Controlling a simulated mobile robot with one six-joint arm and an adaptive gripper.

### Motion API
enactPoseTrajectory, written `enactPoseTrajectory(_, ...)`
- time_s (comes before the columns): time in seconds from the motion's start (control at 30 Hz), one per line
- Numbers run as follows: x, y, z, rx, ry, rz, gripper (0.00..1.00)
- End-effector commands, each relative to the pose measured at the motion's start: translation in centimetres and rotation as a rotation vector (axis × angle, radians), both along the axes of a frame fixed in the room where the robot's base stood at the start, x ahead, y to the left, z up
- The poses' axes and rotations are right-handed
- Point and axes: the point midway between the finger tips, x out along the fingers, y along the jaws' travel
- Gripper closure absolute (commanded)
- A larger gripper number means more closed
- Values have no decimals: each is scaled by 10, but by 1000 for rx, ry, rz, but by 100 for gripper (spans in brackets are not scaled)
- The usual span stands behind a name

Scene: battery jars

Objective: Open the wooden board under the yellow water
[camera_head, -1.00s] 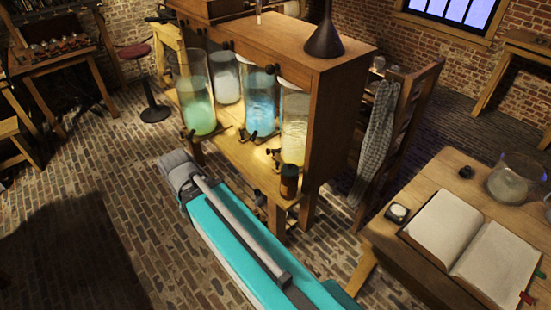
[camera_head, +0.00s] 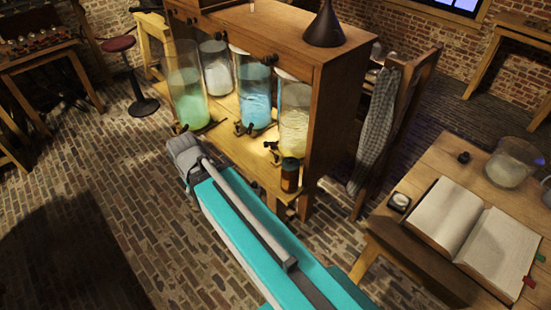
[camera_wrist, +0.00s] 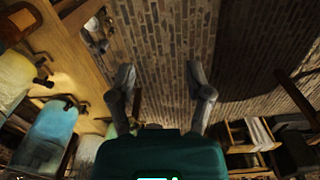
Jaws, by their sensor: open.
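The glass jar with yellow water (camera_head: 294,120) stands at the right end of the lit shelf of a wooden cabinet (camera_head: 330,110). Its tap and a small brown bottle (camera_head: 290,178) are at the shelf's front. The front edge of the wooden shelf board (camera_head: 240,160) runs below the jars, and my arm partly hides what is under it. In the wrist view, my gripper (camera_wrist: 160,73) is open and empty, over brick floor. The shelf board (camera_wrist: 78,48) lies left of it, apart from the fingers, and a pale yellow jar (camera_wrist: 12,78) shows at the left edge.
Green (camera_head: 186,92), white (camera_head: 215,70) and blue (camera_head: 254,95) jars share the shelf, with taps projecting forward. A table with an open book (camera_head: 470,235) stands at right, a red stool (camera_head: 118,44) at back left.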

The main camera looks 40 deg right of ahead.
Motion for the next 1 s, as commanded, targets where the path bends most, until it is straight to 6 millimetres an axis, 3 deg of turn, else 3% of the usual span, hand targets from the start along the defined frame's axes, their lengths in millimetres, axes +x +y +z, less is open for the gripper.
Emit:
enactPoseTrajectory(0.23, 9, -11, -20, -47, 2, 40, 33)
enactPoseTrajectory(1.0, 74, -129, -139, -491, 145, 425, 33)
